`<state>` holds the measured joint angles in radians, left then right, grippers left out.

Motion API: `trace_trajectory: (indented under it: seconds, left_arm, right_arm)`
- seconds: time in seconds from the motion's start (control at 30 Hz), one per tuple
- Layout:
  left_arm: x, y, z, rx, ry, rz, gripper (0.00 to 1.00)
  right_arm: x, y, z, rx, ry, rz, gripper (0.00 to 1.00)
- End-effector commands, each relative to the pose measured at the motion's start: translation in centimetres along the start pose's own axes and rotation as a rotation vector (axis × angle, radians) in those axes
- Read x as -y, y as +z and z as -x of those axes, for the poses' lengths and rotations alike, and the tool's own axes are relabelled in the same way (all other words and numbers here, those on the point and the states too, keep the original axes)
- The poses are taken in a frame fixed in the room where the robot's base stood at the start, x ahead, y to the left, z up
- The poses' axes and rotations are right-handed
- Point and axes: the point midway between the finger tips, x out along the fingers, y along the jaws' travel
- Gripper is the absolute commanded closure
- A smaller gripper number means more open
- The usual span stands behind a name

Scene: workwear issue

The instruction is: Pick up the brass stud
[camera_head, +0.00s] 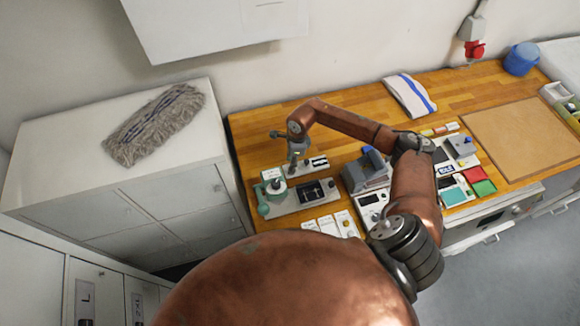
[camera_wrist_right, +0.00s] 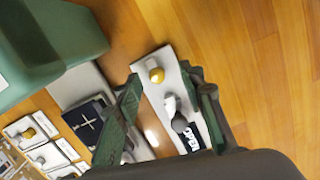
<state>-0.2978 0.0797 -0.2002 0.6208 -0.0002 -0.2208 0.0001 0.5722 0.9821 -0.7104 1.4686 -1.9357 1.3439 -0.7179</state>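In the right wrist view a small brass-coloured stud (camera_wrist_right: 156,75) is on a narrow white strip (camera_wrist_right: 148,60), at the end away from the dark lettered label. A pale stud (camera_wrist_right: 170,104) and a dark grey stud (camera_wrist_right: 180,123) are in line with it on the strip. My right gripper (camera_wrist_right: 161,80) is open, its green fingers apart on either side of the strip, nothing held. In the head view my right gripper (camera_head: 297,158) hangs over the strip (camera_head: 308,167) on the wooden bench. My left gripper is not in view.
A green press-like device (camera_head: 268,197) with a grey base stands close in front of the strip. Cards (camera_head: 327,225) with small fittings, one brass-coloured, lie near the bench's front edge. Grey equipment (camera_head: 367,174) stands to the right. Bare wood lies behind the strip.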

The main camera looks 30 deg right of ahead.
Motion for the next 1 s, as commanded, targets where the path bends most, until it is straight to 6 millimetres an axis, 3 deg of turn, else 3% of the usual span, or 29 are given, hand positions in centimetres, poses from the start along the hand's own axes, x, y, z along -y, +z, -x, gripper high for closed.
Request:
trace_trajectory:
  seconds: [0.13,0.4,0.9,1.0]
  left_arm:
    - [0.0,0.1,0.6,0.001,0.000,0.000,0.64]
    - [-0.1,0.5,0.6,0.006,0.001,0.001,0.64]
    - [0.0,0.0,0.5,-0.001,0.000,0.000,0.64]
    - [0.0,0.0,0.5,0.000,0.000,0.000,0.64]
  right_arm:
    - [-0.1,-0.2,-1.6,0.000,0.002,-0.002,0.64]
    - [0.0,-0.2,-1.9,0.000,-0.001,-0.001,0.64]
    - [0.0,-0.2,-1.9,0.000,-0.001,-0.001,0.97]
    - [0.0,-0.2,-1.9,0.000,-0.001,-0.001,0.98]
